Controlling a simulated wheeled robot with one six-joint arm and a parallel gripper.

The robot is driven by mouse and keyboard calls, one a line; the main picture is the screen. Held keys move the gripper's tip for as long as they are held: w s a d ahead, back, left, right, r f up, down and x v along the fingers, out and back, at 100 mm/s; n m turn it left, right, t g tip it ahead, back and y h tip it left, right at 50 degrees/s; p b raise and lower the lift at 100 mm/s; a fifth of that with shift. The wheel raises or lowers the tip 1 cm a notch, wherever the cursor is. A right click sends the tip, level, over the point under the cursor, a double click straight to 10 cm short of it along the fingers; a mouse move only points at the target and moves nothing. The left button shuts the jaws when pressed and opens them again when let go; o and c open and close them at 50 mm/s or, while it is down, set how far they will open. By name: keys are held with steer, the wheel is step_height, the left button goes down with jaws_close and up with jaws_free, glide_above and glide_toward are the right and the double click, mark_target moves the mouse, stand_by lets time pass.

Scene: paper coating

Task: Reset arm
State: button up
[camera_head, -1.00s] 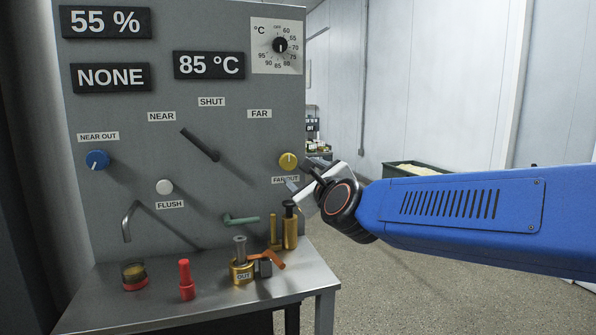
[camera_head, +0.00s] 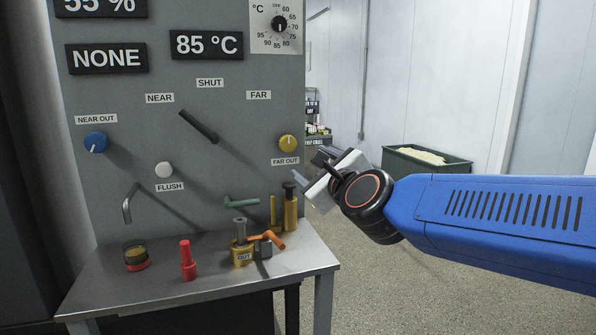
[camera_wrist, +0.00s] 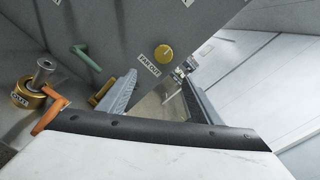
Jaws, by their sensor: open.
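My gripper (camera_head: 310,182) is at the right edge of the grey control panel (camera_head: 240,130), just below and right of the yellow FAR OUT knob (camera_head: 288,143). In the wrist view my gripper (camera_wrist: 155,97) has its two fingers spread apart with nothing between them. The yellow knob (camera_wrist: 163,53) shows just beyond the fingers, apart from them. My blue arm reaches in from the right.
On the metal shelf (camera_head: 205,290) stand a brass OUT valve (camera_head: 242,255) with an orange lever (camera_head: 272,239), a red bottle (camera_head: 188,262), a small jar (camera_head: 136,256) and brass cylinders (camera_head: 290,210). A dark bin (camera_head: 455,172) is on the floor behind. The floor at right is open.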

steer(key=s+d+f+n+g+h, duration=0.1)
steer(key=s+d+f+n+g, duration=0.3)
steer(key=s+d+f+n, duration=0.2)
steer(key=s+d+f+n+g+h, duration=0.2)
steer(key=s+d+f+n+g, duration=0.2)
steer(key=s+d+f+n, duration=0.3)
steer(key=s+d+f+n+g+h, duration=0.1)
steer(key=s+d+f+n+g, duration=0.3)
steer(key=s+f+n, duration=0.8)
step_height(320, 180, down, 4)
steer(key=shift+s+d+n, duration=0.4)
steer(key=shift+s+d, duration=0.75)
steer(key=shift+d, duration=0.1)
